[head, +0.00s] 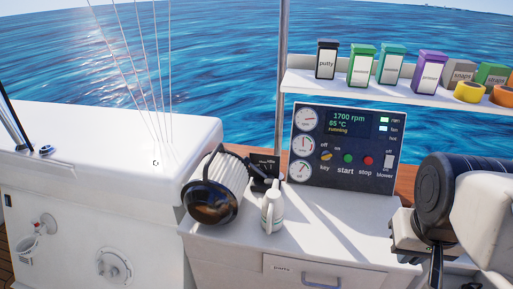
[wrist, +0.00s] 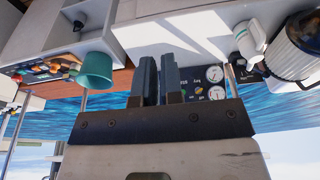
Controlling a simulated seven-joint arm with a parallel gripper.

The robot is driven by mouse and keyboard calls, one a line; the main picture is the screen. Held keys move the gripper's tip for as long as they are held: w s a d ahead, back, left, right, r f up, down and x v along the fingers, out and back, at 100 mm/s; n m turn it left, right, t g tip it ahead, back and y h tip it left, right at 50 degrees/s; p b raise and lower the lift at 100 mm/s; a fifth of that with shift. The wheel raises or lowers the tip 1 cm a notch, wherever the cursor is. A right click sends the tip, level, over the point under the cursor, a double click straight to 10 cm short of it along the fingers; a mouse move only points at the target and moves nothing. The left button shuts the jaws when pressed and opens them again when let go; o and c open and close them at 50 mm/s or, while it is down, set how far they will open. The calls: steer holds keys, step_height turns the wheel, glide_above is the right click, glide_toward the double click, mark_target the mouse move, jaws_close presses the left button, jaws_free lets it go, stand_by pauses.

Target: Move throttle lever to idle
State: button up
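The throttle lever seems to be part of a small black unit (head: 264,168) with a lettered plate, just left of the engine panel (head: 350,148) in the head view. A ribbed cylinder and a white bottle crowd it, so the lever's exact position cannot be read. The panel display reads 1700 rpm, 65 °C, running. My gripper (wrist: 159,60) shows in the wrist view, its two dark fingers close together and nothing visible between them. The panel also shows there behind the fingers (wrist: 208,84). My gripper is apart from the throttle, toward the right of the counter.
A shelf (head: 390,88) holds labelled boxes and tape rolls above the panel. A teal cup (wrist: 95,70) shows in the wrist view. The counter (head: 330,225) before the panel is clear.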

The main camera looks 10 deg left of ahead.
steer(key=o, duration=0.5)
steer(key=shift+w+a+r, duration=0.15)
steer(key=shift+w, duration=0.15)
steer(key=shift+c, duration=0.2)
steer(key=shift+o, duration=0.9)
steer(key=w+a+r+n+y, duration=0.1)
steer(key=w+a+r, duration=0.3)
steer(key=w, duration=0.5)
steer(key=shift+w+a+n+y, duration=0.35)
steer(key=shift+a+n, duration=0.45)
steer(key=shift+a, duration=0.35)
steer(key=n+g+h, duration=0.3)
steer(key=n+g, duration=0.3)
steer(key=n, duration=1.3)
glide_above(247, 160)
steer(key=w, duration=0.3)
step_height(247, 160, down, 18)
steer(key=shift+w+a+f+n, duration=0.2)
steer(key=shift+a+f+n, duration=0.2)
steer(key=shift+a, duration=0.1)
steer(key=shift+x, duration=3.85)
